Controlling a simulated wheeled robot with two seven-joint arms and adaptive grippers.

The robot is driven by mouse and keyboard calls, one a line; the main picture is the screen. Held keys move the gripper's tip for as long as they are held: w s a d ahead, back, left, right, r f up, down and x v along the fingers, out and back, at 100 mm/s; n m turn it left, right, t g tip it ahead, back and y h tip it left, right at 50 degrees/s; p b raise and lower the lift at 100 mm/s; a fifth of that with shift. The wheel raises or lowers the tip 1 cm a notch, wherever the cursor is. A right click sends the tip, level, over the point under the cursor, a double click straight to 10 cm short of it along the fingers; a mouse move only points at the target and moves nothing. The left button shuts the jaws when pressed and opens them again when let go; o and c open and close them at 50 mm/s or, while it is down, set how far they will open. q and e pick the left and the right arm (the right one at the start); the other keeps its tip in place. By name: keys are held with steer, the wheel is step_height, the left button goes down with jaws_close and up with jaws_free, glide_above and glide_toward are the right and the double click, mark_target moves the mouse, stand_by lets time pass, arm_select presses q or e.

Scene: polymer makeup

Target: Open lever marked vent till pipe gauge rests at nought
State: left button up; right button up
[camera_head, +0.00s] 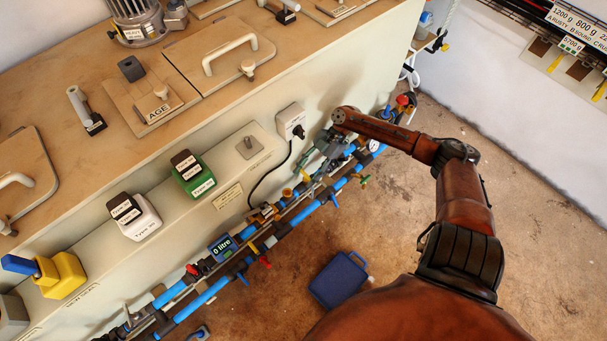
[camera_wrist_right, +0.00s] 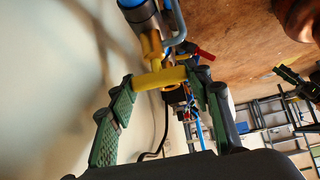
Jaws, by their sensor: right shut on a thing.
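My right gripper (camera_head: 318,160) reaches down to the blue pipework beside the cream bench wall. In the right wrist view its green-padded fingers (camera_wrist_right: 160,80) are shut on a yellow lever (camera_wrist_right: 166,76), which lies across between the fingertips. In the head view a bit of yellow (camera_head: 305,176) shows just below the gripper. I can read no vent mark on the lever. A small round white pipe gauge (camera_head: 374,146) sits right of the gripper, partly behind my right forearm; its needle is too small to read. My left gripper is not in view.
Blue pipes (camera_head: 325,195) run along the bench foot with red, yellow, blue and green handles. A display (camera_head: 222,247) reads "0 litre". A black cable hangs from a wall socket (camera_head: 291,121) near the gripper. A blue container (camera_head: 340,279) stands on the otherwise open floor.

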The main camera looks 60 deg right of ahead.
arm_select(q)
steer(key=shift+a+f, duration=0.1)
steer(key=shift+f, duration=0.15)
arm_select(e)
steer(key=shift+a+n+g, duration=0.15)
steer(key=shift+n+g, duration=0.25)
steer(key=shift+n, duration=0.1)
steer(key=o, duration=0.9)
steer(key=shift+w, duration=0.1)
steer(key=shift+o, duration=1.4)
